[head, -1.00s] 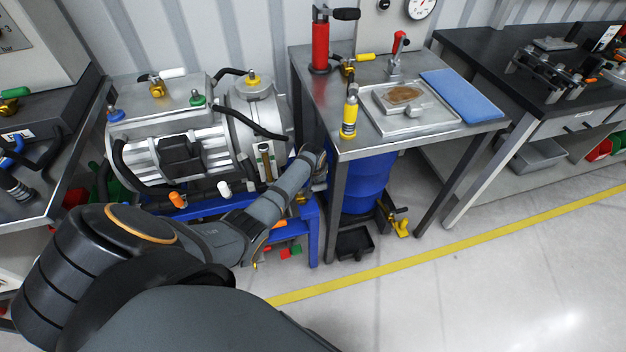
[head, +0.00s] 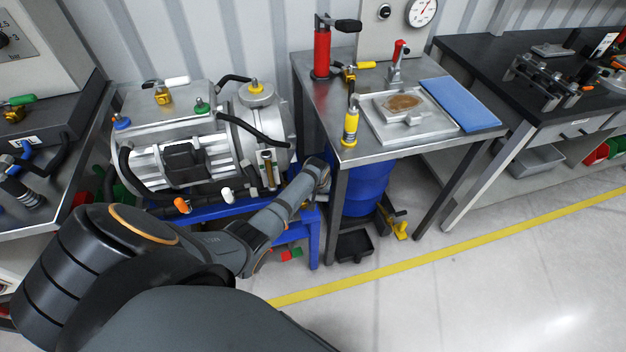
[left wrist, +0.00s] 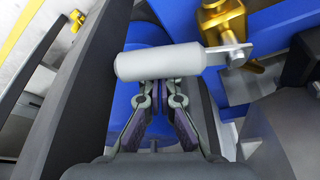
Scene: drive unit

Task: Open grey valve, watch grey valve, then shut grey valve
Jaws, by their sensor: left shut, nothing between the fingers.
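The grey valve's handle (left wrist: 160,62) is a pale grey cylinder in the left wrist view, joined by a short plate to a brass valve body (left wrist: 222,20) at the upper right. My left gripper (left wrist: 161,90) is shut and empty, its fingertips close together just below the handle in the picture. I cannot tell whether they touch it. In the head view my left arm reaches between the silver drive unit (head: 175,125) and the metal table. Its fingers and the grey handle cannot be made out there. My right gripper is not in view.
The metal table's leg (head: 336,215) and a blue drum (head: 365,185) stand close beside my left wrist. A blue stand (head: 314,235) carries the drive unit. A white handle (head: 228,195) and an orange one (head: 181,205) hang low on it. Open floor lies at lower right.

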